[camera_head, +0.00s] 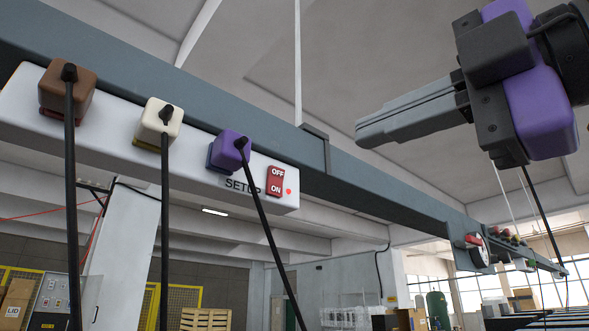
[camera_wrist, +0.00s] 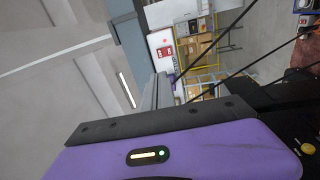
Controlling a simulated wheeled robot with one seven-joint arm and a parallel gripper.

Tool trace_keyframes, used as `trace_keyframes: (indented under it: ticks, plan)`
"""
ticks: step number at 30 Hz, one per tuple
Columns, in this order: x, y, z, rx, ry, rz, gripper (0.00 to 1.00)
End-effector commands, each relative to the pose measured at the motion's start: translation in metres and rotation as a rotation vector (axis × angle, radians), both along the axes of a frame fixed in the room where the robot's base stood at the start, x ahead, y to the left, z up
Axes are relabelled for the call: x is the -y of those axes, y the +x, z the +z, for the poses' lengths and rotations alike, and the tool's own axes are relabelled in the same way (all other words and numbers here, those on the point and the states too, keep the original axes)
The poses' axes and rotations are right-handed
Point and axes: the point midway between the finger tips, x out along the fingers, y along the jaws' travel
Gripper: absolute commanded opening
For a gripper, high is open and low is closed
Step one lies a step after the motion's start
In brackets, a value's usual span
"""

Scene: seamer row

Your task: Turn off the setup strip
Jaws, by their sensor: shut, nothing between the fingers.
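The white setup strip (camera_head: 110,140) hangs under a grey overhead beam, with "SETUP" printed near its right end. Its red rocker switch (camera_head: 275,181), marked OFF above ON, sits beside that word. A small red light (camera_head: 289,192) shows right of the switch. Brown (camera_head: 68,88), cream (camera_head: 154,122) and purple (camera_head: 229,150) plugs with black cords are in the strip. My gripper (camera_head: 360,131) is shut and empty, above and right of the switch, apart from it. In the wrist view, the switch (camera_wrist: 165,52) shows just beyond my fingers (camera_wrist: 158,88).
The grey beam (camera_head: 390,180) runs behind the strip and away to the right, where another red switch (camera_head: 473,240) and more plugs show. The plug cords hang down below the strip. The air between my gripper and the switch looks clear.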

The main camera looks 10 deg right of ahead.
Motion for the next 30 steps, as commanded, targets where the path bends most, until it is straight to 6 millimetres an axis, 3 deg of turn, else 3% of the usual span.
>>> trace_keyframes:
  ticks: [17,23,30]
  plan:
    - [0.001,0.005,-0.002,0.004,-0.027,-0.016,0.0]
    - [-0.013,0.024,0.002,0.002,-0.028,-0.015,0.0]
    - [-0.039,0.063,0.009,0.002,-0.027,-0.014,0.0]
